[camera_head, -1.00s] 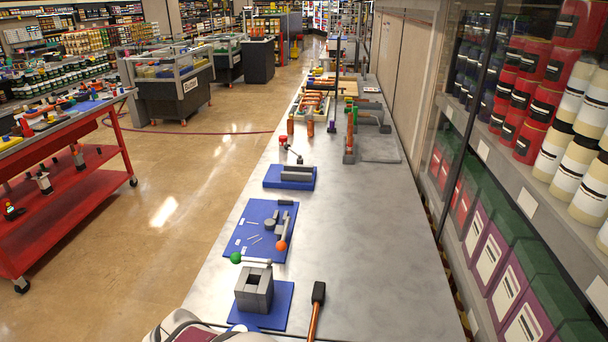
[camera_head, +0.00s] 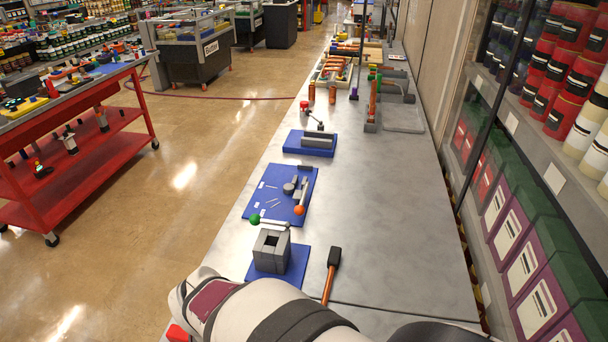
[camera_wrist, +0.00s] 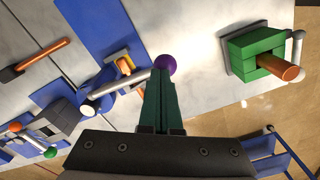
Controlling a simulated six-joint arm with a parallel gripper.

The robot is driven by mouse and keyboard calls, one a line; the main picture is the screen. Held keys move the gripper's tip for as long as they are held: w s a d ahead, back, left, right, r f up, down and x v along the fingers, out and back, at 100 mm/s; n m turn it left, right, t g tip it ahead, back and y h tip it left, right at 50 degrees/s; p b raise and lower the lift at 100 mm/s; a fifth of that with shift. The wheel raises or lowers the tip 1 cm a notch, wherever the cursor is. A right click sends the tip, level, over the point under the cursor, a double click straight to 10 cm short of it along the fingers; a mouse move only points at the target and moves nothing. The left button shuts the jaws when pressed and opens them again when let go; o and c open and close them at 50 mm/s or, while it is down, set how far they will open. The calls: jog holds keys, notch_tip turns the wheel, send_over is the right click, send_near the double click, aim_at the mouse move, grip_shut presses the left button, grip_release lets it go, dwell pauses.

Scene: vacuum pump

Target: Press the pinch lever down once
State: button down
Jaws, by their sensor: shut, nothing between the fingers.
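In the wrist view, my gripper (camera_wrist: 161,76) is shut and empty, its greenish fingers together. Its tips are at a purple ball knob (camera_wrist: 166,64) on the end of a pale lever (camera_wrist: 122,90). The knob shows just past the tips; I cannot tell if they touch. The lever runs left to a blue round body (camera_wrist: 92,105) beside a small fixture with an orange piece (camera_wrist: 125,65). I take this to be the pinch lever, though no label shows. In the head view, my arm covers the near end of the table, and the gripper and this lever do not show.
A grey hollow block (camera_head: 271,250) has a green-knobbed lever (camera_head: 255,219) beside it. A black-headed mallet (camera_head: 333,258) lies nearby. A green block with a copper cylinder (camera_wrist: 255,52) is right of my gripper. The table's right half is mostly clear.

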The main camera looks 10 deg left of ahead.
notch_tip(320, 180, up, 8)
dwell(0.5)
jog(key=s+d+m+y, duration=0.1)
jog(key=s+d+m, duration=0.2)
jog(key=d+m, duration=0.5)
jog(key=s+d+m, duration=0.3)
jog(key=d+m, duration=0.6)
jog(key=d, duration=0.5)
jog(key=shift+m+y, duration=0.3)
jog(key=shift+y, duration=0.1)
